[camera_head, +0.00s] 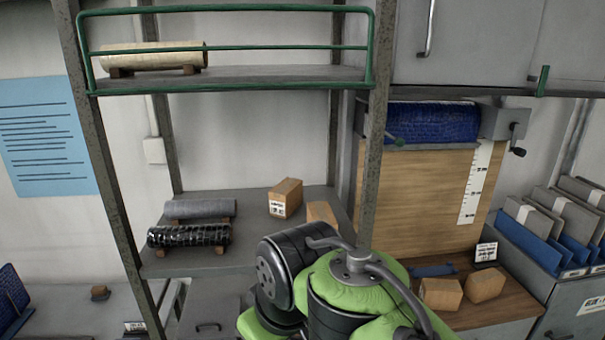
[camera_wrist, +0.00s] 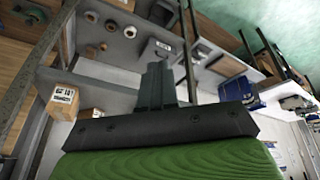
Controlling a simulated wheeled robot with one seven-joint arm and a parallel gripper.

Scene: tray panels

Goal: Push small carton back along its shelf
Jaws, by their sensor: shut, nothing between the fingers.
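Two brown cartons stand on the grey middle shelf (camera_head: 245,205) of the rack. One carton with a white label (camera_head: 287,192) stands farther left and back; the other carton (camera_head: 322,211) is just right of it, partly hidden by my arm. I cannot tell which one the task calls small. In the wrist view a labelled carton (camera_wrist: 62,98) and a piece of a plainer one (camera_wrist: 92,113) show at the left. My gripper (camera_wrist: 156,72) is shut and empty, apart from both cartons in that view. In the head view my arm hides it.
A grey roll (camera_head: 200,208) and a black roll (camera_head: 188,235) lie on the shelf's left. Rack posts (camera_head: 372,140) flank the shelf. A cream roll (camera_head: 153,57) lies on the upper shelf. More cartons (camera_head: 441,293) stand on the wooden bench to the right.

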